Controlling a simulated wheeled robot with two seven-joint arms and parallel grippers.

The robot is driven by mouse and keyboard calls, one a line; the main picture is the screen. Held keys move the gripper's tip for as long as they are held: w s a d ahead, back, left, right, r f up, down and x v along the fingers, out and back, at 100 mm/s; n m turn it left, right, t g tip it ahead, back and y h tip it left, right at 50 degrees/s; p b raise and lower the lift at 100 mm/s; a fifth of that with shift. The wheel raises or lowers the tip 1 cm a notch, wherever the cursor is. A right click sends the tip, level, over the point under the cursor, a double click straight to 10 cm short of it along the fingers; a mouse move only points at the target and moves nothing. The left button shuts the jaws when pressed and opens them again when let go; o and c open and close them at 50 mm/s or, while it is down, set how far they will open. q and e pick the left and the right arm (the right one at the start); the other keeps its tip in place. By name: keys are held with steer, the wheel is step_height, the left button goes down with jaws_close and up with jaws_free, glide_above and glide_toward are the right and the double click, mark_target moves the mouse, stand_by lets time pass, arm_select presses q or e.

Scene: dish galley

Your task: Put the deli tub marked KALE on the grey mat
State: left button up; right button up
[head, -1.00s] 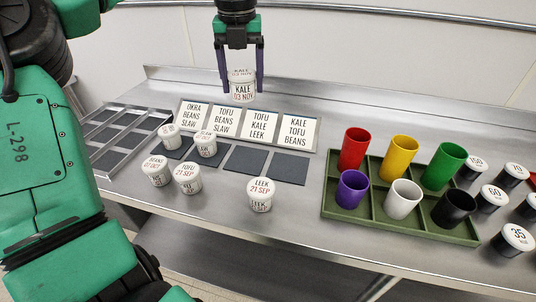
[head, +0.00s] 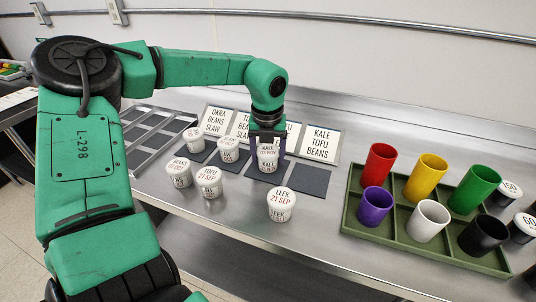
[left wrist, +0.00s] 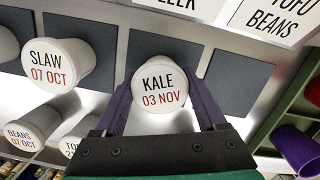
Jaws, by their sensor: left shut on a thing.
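The white deli tub marked KALE 03 NOV (head: 268,160) is upright between the fingers of my left gripper (head: 267,146), which is shut on it. The left wrist view shows its lid (left wrist: 161,86) between the purple fingers. The tub is over the third dark grey mat (head: 262,177) from the left, in front of the TOFU KALE LEEK card, which my gripper partly covers. I cannot tell whether the tub's base touches the mat. This mat also shows behind the tub in the left wrist view (left wrist: 150,42). My right gripper is not in view.
The rightmost mat (head: 308,180) is bare. A SLAW tub (head: 228,148) stands on a mat to the left. TOFU (head: 209,182), BEANS (head: 179,172) and LEEK (head: 281,205) tubs stand in front. A green tray (head: 398,245) of coloured cups is at right.

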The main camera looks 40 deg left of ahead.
mark_target(267, 154)
arm_select(q)
steer(key=o, duration=1.4)
steer(key=shift+f, duration=0.15)
steer(key=shift+r, duration=0.5)
step_height(267, 154, up, 11)
steer(key=s, duration=0.1)
steer(key=shift+d+r, duration=0.15)
steer(key=shift+d, duration=0.25)
steer(key=shift+s, duration=0.1)
